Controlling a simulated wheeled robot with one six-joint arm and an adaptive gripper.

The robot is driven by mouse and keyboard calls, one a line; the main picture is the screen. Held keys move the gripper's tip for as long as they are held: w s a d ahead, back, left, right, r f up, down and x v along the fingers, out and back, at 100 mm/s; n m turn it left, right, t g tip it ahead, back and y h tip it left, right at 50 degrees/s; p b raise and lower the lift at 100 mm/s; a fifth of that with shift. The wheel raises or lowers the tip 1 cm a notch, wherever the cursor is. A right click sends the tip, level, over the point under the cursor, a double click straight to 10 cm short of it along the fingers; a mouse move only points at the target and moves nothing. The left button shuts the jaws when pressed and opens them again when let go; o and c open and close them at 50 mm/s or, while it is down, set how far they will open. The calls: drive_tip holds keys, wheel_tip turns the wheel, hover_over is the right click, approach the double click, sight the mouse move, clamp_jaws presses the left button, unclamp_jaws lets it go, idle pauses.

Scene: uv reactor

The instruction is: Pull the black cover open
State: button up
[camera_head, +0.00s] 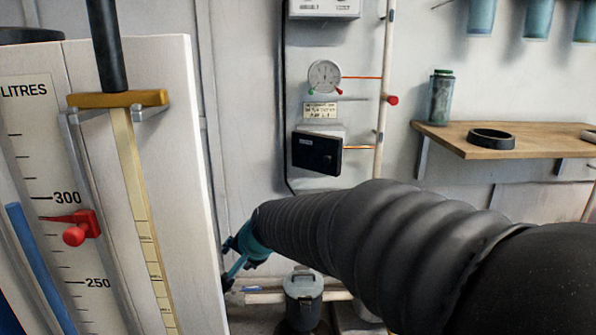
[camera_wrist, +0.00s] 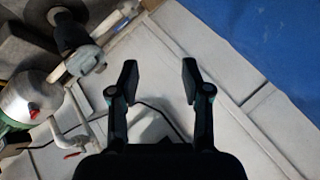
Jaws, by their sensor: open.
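A black box-like cover (camera_head: 317,153) with a small knob on its front is mounted on the wall panel, below a round gauge. It looks closed. My gripper (camera_wrist: 159,80) is open in the wrist view, with nothing between its two dark fingers. In the head view, my dark ribbed arm reaches in from the right, and its teal wrist end is low and left of the black cover. The fingers there are mostly hidden by the white scale board. I cannot pick out the black cover for certain in the wrist view.
The white scale board (camera_head: 179,200) with a red pointer (camera_head: 76,229) stands close on the left. A wooden shelf (camera_head: 540,135) holds a black ring (camera_head: 491,139) and a bottle (camera_head: 440,98). A lidded grey canister (camera_head: 303,291) stands low. A pale pipe (camera_head: 383,120) runs beside the cover.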

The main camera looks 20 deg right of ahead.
drive_tip(key=w+d+m+t+h+b, duration=0.1)
drive_tip(key=w+m+t+h, duration=0.15)
drive_tip(key=w+m, duration=0.65)
drive_tip(key=m+h+b, duration=0.1)
drive_tip(key=m+h, duration=1.4)
drive_tip(key=m, duration=1.5)
approach(326, 159)
drive_tip(key=x, duration=0.8)
drive_tip(key=shift+d, duration=0.25)
clamp_jaws()
